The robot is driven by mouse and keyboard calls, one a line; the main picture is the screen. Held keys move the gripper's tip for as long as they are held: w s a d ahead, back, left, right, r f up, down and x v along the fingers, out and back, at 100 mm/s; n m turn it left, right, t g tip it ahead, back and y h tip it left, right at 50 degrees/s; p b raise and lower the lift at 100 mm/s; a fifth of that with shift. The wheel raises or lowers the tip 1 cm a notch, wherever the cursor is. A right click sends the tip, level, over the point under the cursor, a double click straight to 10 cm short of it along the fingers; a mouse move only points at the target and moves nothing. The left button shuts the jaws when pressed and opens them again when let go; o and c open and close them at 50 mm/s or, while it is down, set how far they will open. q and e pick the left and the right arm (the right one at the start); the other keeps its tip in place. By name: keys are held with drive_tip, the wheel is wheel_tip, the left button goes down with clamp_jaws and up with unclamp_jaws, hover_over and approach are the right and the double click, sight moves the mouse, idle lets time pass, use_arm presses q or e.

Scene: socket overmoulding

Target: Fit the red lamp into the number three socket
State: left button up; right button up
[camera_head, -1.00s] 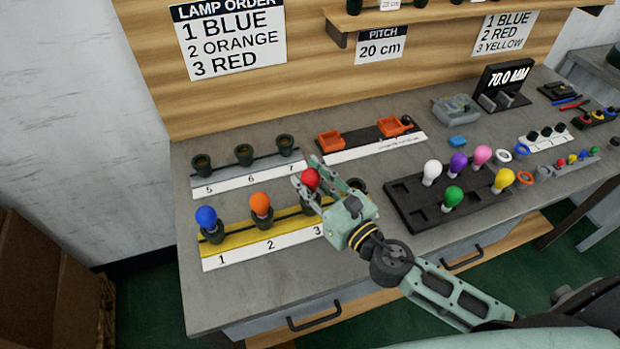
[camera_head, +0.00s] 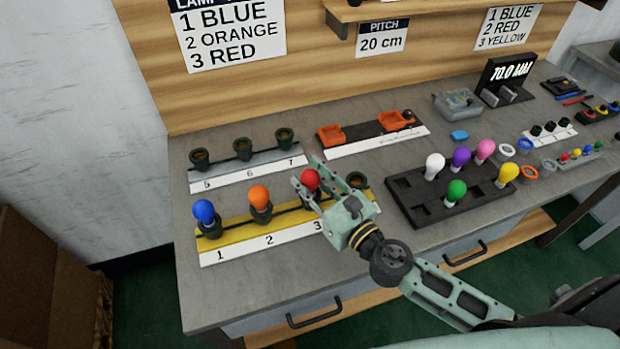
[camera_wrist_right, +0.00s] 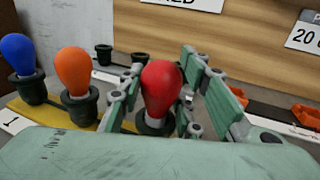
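The red lamp (camera_head: 309,180) stands upright at the number three place of the yellow strip (camera_head: 236,233). In the right wrist view the red lamp (camera_wrist_right: 163,88) sits over a dark socket (camera_wrist_right: 155,125), its lower end seeming to be in it. My right gripper (camera_head: 328,178) is open, with its fingers on either side of the lamp; a gap shows between the lamp and the right-hand finger. In the right wrist view the gripper (camera_wrist_right: 165,85) also appears spread around the lamp. In the head view the gripper partly hides the number three socket. My left gripper is not in view.
The blue lamp (camera_head: 204,212) and orange lamp (camera_head: 259,198) stand in sockets one and two. Another socket (camera_head: 357,181) is close behind the gripper. Empty sockets five to seven (camera_head: 243,148) are behind. A black tray (camera_head: 410,210) with several lamps is at right.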

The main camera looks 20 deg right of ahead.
drive_tip(key=o, duration=0.4)
drive_tip(key=shift+c, duration=0.2)
drive_tip(key=shift+s, duration=0.1)
drive_tip(key=v, duration=1.2)
